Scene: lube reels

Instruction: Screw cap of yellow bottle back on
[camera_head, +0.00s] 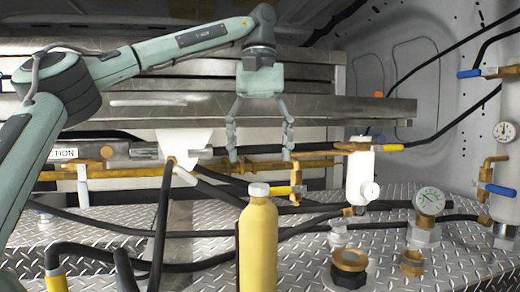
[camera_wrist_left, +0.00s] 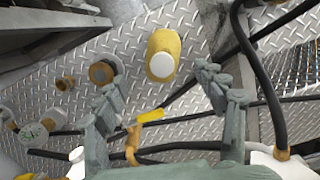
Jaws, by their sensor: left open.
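The yellow bottle (camera_head: 258,245) stands upright at the front middle of the head view, its base cut off by the frame. A pale grey-white cap (camera_head: 259,189) sits on its top; I cannot tell whether it is screwed tight. My left gripper (camera_head: 260,157) points down with its fingers spread and empty. In the head view it appears above and behind the bottle, in front of the brass pipe. In the left wrist view, the bottle (camera_wrist_left: 161,44) and its white cap (camera_wrist_left: 163,67) show between and beyond the open fingers (camera_wrist_left: 160,80), not touched. My right gripper is not in view.
A brass pipe (camera_head: 130,172) with valves runs across behind. Black hoses (camera_head: 190,235) cross the diamond-plate deck (camera_head: 205,265). A white filter (camera_head: 360,172), a pressure gauge (camera_head: 428,202) and a brass-topped fitting (camera_head: 349,266) stand right of the bottle. Metal ledges (camera_head: 330,108) lie behind the gripper.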

